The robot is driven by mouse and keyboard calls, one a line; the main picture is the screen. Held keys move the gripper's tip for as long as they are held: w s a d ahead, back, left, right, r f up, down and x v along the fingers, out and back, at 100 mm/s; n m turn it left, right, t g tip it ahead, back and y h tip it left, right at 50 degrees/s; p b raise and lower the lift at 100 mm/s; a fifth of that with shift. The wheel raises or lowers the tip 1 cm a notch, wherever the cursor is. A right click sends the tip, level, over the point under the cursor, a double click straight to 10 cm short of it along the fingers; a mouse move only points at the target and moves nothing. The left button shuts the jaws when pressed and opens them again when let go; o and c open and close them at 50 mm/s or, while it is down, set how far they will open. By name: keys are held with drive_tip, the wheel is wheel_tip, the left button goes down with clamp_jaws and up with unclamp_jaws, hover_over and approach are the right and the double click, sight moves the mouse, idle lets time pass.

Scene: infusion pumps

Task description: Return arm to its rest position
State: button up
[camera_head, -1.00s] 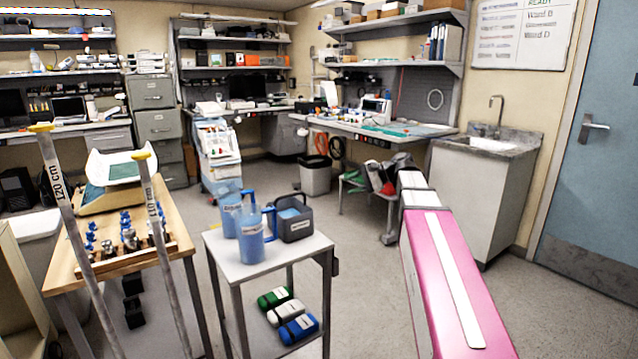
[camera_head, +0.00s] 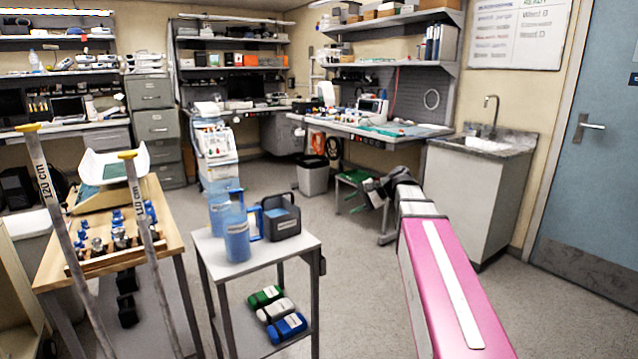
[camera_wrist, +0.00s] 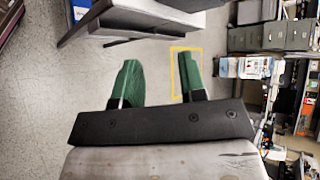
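My arm (camera_head: 440,270), with a pink link, reaches forward on the right of the head view. My gripper (camera_wrist: 157,64) shows in the wrist view with two green fingers apart and bare floor between them. It is open and empty.
A small cart (camera_head: 280,250) with blue jugs (camera_head: 236,228) stands left of my arm. A wooden table (camera_head: 165,215) is further left. A sink cabinet (camera_head: 480,200) and a blue door (camera_head: 590,150) are to the right. Open floor (camera_head: 350,270) lies between cart and arm.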

drive_tip(key=s+d+f+n+h, duration=0.2)
drive_tip(key=s+f+h, duration=0.2)
drive_tip(key=f, duration=0.6)
drive_tip(key=s+d+f+n+g+h, duration=0.1)
drive_tip(key=s+d+f+n+h, duration=0.1)
drive_tip(key=s+f, duration=0.5)
drive_tip(key=s+d+f+n+h, duration=0.2)
drive_tip(key=s+f+h, duration=0.3)
drive_tip(key=f, duration=0.9)
drive_tip(key=shift+s+d+h, duration=0.3)
drive_tip(key=shift+d, duration=0.3)
